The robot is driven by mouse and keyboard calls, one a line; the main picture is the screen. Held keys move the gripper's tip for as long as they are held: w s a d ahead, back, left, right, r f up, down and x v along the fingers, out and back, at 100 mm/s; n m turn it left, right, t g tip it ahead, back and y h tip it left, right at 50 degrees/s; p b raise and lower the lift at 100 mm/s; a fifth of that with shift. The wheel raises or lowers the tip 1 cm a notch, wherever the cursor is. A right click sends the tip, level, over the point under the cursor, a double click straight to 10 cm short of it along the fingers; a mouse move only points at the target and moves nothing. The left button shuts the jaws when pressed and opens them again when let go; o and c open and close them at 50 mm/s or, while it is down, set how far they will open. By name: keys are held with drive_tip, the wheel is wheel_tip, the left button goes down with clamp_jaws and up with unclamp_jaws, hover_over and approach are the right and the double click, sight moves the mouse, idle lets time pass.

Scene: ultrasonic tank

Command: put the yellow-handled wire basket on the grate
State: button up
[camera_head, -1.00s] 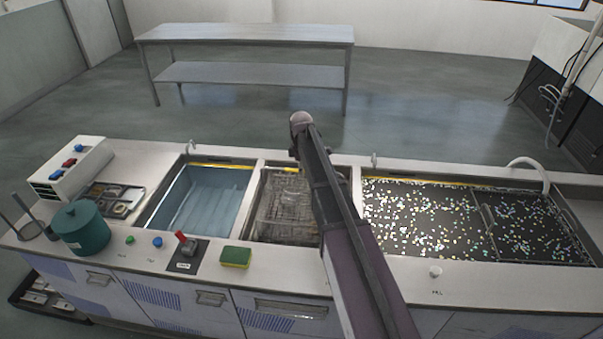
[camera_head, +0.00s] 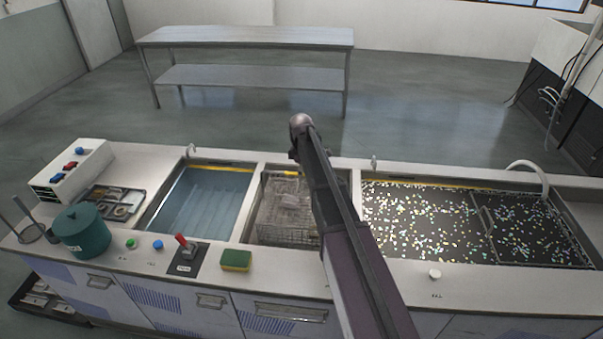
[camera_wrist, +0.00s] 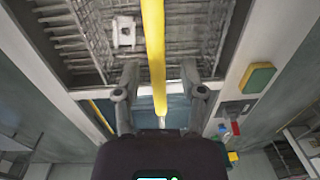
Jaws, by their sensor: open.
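The wire basket (camera_head: 283,222) sits in the middle basin, partly hidden behind my arm in the head view. Its mesh (camera_wrist: 85,38) fills the upper part of the wrist view, with a pale block with a hole inside. The yellow handle (camera_wrist: 154,45) runs as a bar down the middle of the wrist view. My gripper (camera_wrist: 160,75) is open, one finger on each side of the yellow bar, with gaps on both sides. In the head view my arm hides the gripper. I cannot tell for certain which surface is the grate.
A blue-water basin (camera_head: 205,205) lies left of the basket. A speckled dark tank (camera_head: 420,215) lies to the right. A green-yellow sponge (camera_head: 236,260), a red-handled lever (camera_head: 186,245) and a teal pot (camera_head: 82,232) stand along the counter front. A metal table (camera_head: 245,36) stands behind.

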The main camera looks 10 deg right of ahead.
wheel_tip(320, 180, up, 11)
drive_tip(key=p, duration=1.1)
drive_tip(key=shift+w+r, duration=0.2)
drive_tip(key=shift+w, duration=0.05)
idle(0.4)
drive_tip(key=s+m, duration=1.4)
drive_tip(key=s, duration=1.5)
drive_tip(key=shift+s+t, duration=0.3)
drive_tip(key=shift+s, duration=0.05)
wheel_tip(320, 180, down, 13)
drive_tip(key=b, duration=1.3)
